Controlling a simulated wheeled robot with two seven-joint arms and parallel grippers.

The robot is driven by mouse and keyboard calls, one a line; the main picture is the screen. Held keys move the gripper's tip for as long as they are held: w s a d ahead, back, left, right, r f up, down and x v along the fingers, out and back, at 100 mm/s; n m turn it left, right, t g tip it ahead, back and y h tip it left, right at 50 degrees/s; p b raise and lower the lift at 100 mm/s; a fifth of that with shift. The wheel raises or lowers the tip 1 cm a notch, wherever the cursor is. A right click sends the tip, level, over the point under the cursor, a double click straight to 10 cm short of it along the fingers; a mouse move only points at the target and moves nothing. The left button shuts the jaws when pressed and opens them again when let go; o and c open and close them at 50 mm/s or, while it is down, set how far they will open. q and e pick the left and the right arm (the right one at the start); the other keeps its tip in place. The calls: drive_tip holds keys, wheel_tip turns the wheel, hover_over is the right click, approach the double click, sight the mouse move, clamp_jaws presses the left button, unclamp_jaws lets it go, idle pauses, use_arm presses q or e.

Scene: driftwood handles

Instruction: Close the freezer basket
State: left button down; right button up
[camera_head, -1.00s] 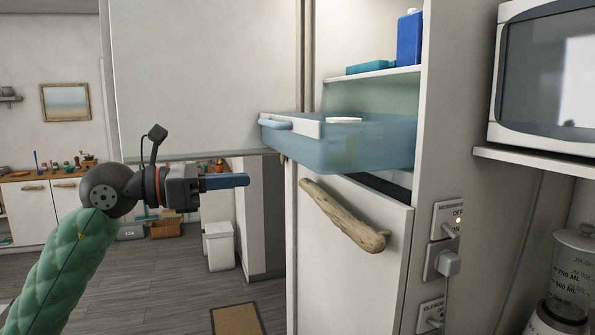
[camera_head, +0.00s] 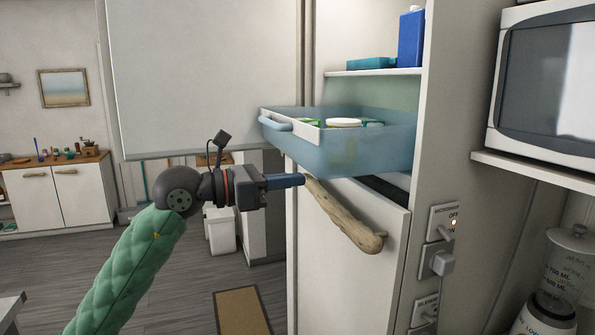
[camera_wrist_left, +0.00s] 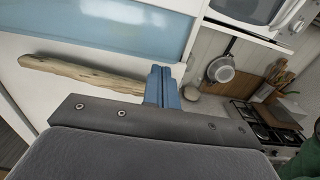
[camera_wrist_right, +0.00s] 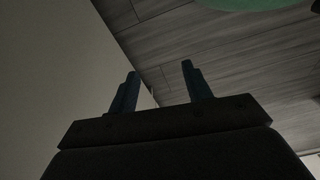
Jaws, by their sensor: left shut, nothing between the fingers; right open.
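The freezer basket (camera_head: 375,150) is a translucent blue bin pulled out of the open compartment, with a light blue handle (camera_head: 275,122) on its front. Several items lie inside it, among them a white-lidded one. In the left wrist view the basket (camera_wrist_left: 110,25) fills the upper left. My left gripper (camera_head: 302,180) is shut and empty, in front of and below the basket, its tips close to the upper end of the driftwood handle in the head view. My right gripper (camera_wrist_right: 160,80) is open and empty in the right wrist view, outside the head view.
Below the basket is a white drawer front with a driftwood handle (camera_head: 345,218). A large white door (camera_head: 205,75) stands open at left. A microwave (camera_head: 550,85) and switches are at right. A white bin (camera_head: 220,230) stands on the floor behind my left arm.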

sight(374, 171)
use_arm(q)
drive_tip(key=shift+p+x, duration=0.35)
drive_tip(key=shift+x, duration=0.5)
use_arm(e)
drive_tip(key=shift+s+d+f, duration=0.25)
drive_tip(key=shift+f, duration=0.35)
drive_tip(key=shift+s+d+f, duration=0.2)
drive_tip(key=shift+f, duration=0.35)
